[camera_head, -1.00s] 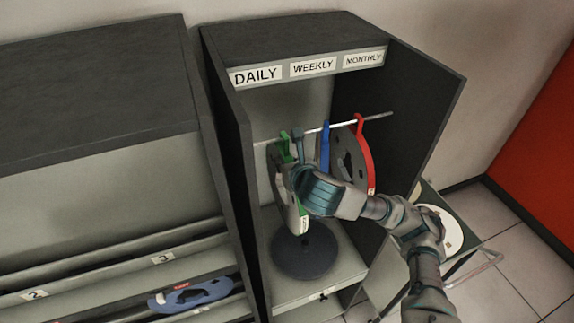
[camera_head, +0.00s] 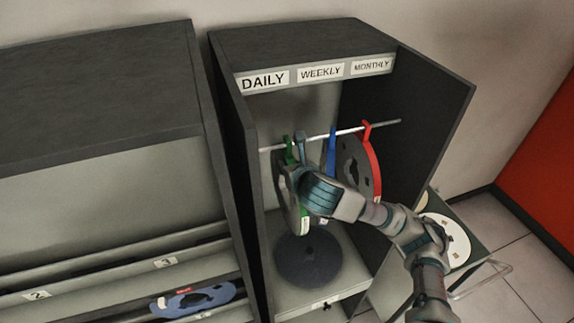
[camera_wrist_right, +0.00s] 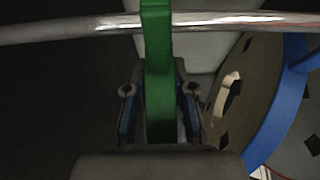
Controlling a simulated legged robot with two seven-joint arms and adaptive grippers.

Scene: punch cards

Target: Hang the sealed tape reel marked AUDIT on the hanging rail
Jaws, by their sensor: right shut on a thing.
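A reel with a green rim (camera_head: 305,222) hangs upright at the left end of the hanging rail (camera_head: 385,124), under the DAILY sign. Its small label is too blurred to read, so I cannot tell if it says AUDIT. My right gripper (camera_head: 297,163) is shut on its green hook strap just below the rail. In the right wrist view, the green strap (camera_wrist_right: 157,60) stands between the fingers (camera_wrist_right: 159,112) and crosses in front of the rail (camera_wrist_right: 230,19); whether it bears on the rail is hidden. My left gripper is not in view.
A blue-rimmed reel (camera_head: 332,150) and a red-rimmed reel (camera_head: 373,165) hang close to the right. A dark disc (camera_head: 308,258) lies on the cabinet floor. A cart with a white disc (camera_head: 452,238) stands at right.

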